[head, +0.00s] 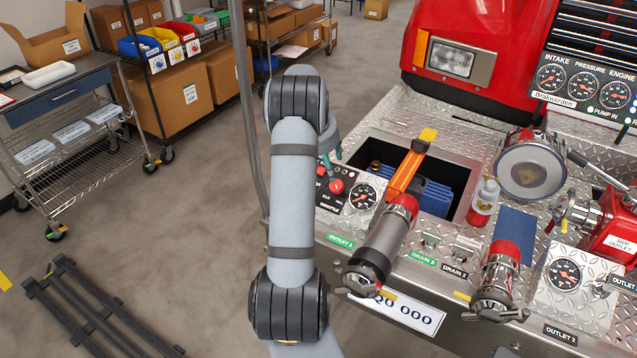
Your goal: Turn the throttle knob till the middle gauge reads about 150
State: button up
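The red throttle knob (336,187) stands on a small metal panel at the left of the bumper, just right of my arm. My gripper is mostly hidden behind my grey arm. A small grey-green part (329,150) shows beside the arm, just above the knob, and seems to belong to the gripper. I cannot tell whether it touches the knob or how its fingers stand.
A gauge (362,197) sits right of the knob. Behind it is an open bay (384,152) with blue items and an orange tool. Red-and-metal outlets (384,242) stick out at the front.

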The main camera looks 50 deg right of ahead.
aim_at(336, 184)
jog(key=x, duration=0.3)
jog(key=s+p+x, duration=0.1)
jog(key=x, duration=0.2)
jog(key=p+x, duration=0.1)
jog(key=x, duration=0.2)
jog(key=shift+s+a+f, duration=0.15)
jog(key=shift+s+f, duration=0.15)
jog(key=shift+w+f, duration=0.15)
jog(key=shift+f, duration=0.3)
jog(key=shift+c, duration=0.7)
jog(key=c, duration=1)
